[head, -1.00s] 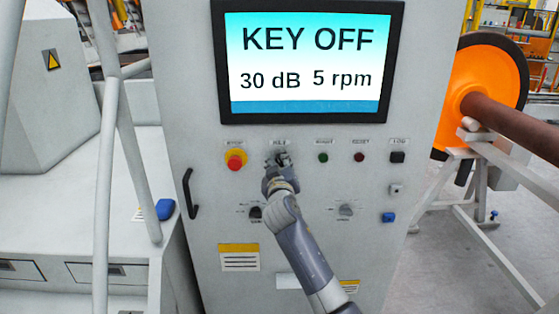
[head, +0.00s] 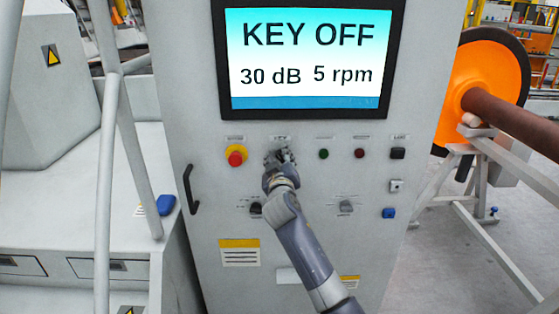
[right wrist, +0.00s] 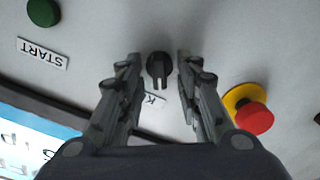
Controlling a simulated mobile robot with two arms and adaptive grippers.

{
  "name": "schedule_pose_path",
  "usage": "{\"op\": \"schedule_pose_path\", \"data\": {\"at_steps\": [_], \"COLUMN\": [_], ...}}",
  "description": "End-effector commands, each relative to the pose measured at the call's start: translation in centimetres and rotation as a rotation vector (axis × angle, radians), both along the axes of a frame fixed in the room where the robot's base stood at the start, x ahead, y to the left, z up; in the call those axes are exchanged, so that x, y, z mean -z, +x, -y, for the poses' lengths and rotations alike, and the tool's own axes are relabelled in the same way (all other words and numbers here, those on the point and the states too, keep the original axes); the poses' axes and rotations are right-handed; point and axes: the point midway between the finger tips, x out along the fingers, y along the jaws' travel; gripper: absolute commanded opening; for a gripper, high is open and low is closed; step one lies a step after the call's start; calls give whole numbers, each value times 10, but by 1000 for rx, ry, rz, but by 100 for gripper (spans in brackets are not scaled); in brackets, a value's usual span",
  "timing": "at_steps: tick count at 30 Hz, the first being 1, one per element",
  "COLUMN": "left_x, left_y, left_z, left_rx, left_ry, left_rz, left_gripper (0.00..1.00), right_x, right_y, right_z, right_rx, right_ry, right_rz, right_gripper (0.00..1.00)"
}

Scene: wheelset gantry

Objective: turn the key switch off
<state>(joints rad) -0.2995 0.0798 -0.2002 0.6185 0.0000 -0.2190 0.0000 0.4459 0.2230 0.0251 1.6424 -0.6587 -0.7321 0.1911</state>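The key switch (right wrist: 159,68) is a black knob on the grey panel, seen in the right wrist view between my right gripper's fingers. My right gripper (right wrist: 158,72) is open there, with a finger on each side of the knob and a gap visible on both sides. In the head view my right gripper (head: 279,156) is in front of the panel under the key label (head: 281,138) and hides the switch. The screen (head: 308,60) reads "KEY OFF", "30 dB" and "5 rpm". My left gripper is not in view.
A red stop button on yellow (head: 236,156) is just left of the gripper. Green (head: 323,154) and red (head: 359,153) buttons are to the right. Two selector knobs sit below, the right one clear (head: 346,206). A black door handle (head: 190,190) is at the left edge.

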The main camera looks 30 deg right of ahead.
Motion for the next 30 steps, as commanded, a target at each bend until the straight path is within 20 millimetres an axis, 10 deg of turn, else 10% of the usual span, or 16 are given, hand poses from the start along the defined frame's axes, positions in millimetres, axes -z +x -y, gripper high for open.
{"op": "schedule_pose_path", "data": {"at_steps": [30], "left_x": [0], "left_y": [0], "left_z": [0], "left_rx": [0], "left_ry": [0], "left_rz": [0], "left_gripper": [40], "right_x": [0], "right_y": [-103], "right_z": [-63], "right_rx": [0], "right_ry": [-1], "right_rz": [-1], "right_gripper": [32]}}
